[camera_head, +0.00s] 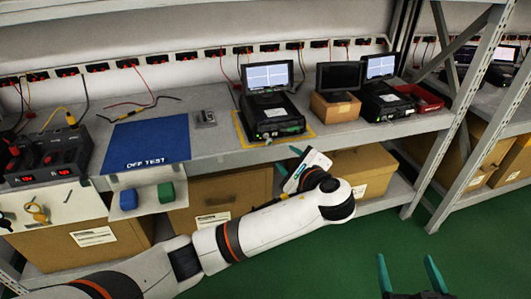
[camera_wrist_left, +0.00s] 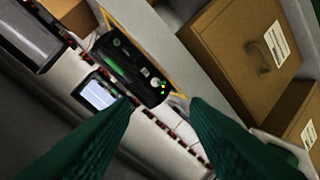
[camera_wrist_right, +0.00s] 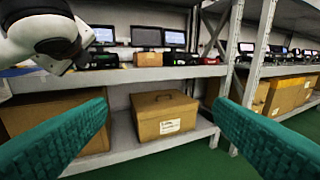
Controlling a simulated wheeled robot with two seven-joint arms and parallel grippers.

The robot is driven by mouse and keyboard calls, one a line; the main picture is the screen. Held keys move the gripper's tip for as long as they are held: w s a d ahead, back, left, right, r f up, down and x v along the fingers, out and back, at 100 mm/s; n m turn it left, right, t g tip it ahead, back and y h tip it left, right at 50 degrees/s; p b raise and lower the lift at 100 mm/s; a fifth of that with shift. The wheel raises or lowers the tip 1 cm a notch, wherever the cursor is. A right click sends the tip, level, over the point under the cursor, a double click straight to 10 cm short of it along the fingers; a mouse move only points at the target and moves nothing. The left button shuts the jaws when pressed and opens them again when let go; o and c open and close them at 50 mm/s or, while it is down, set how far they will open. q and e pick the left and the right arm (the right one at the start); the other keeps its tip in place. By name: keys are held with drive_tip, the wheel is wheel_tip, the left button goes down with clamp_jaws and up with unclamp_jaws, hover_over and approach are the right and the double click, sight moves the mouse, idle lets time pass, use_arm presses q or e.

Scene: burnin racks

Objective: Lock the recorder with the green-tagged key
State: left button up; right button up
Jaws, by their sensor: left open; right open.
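The recorder (camera_head: 275,118) is a black box with a lit screen, standing inside a yellow outline on the shelf. It also shows in the left wrist view (camera_wrist_left: 125,62), with small bright green and yellow spots on its front edge. A green block-like tag (camera_head: 166,192) and a blue one (camera_head: 128,199) are at a pale holder on the front edge, left of the recorder. No key shaft can be made out on them. My left gripper (camera_head: 288,160) is open and empty, just in front of the recorder, apart from it. My right gripper (camera_head: 407,262) is open and empty over the floor.
A blue mat (camera_head: 147,142) lies left of the recorder. Black instruments (camera_head: 50,158) with red displays stand at far left. A cardboard box (camera_head: 335,107) with a monitor and a red tray (camera_head: 420,97) are to the right. Cartons (camera_head: 360,165) fill the lower shelf. Green floor is clear.

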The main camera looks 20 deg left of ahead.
sight(270, 143)
use_arm(q)
drive_tip(key=b+x, duration=0.3)
drive_tip(key=x, duration=0.7)
drive_tip(key=shift+w+a+f, duration=0.25)
drive_tip(key=shift+w+a+f+b, duration=0.1)
drive_tip(key=shift+w+a+b, duration=0.2)
drive_tip(key=shift+w, duration=0.1)
use_arm(e)
drive_tip(key=s+r+t+y, duration=0.3)
drive_tip(key=s+r+t, duration=0.1)
drive_tip(key=r+t, duration=0.6)
wheel_tip(270, 143, up, 2)
drive_tip(key=shift+s+a+r+y, duration=0.2)
drive_tip(key=shift+s+a+y, duration=0.15)
drive_tip(key=shift+y, duration=0.05)
use_arm(q)
clamp_jaws()
use_arm(e)
drive_tip(key=shift+w, duration=0.1)
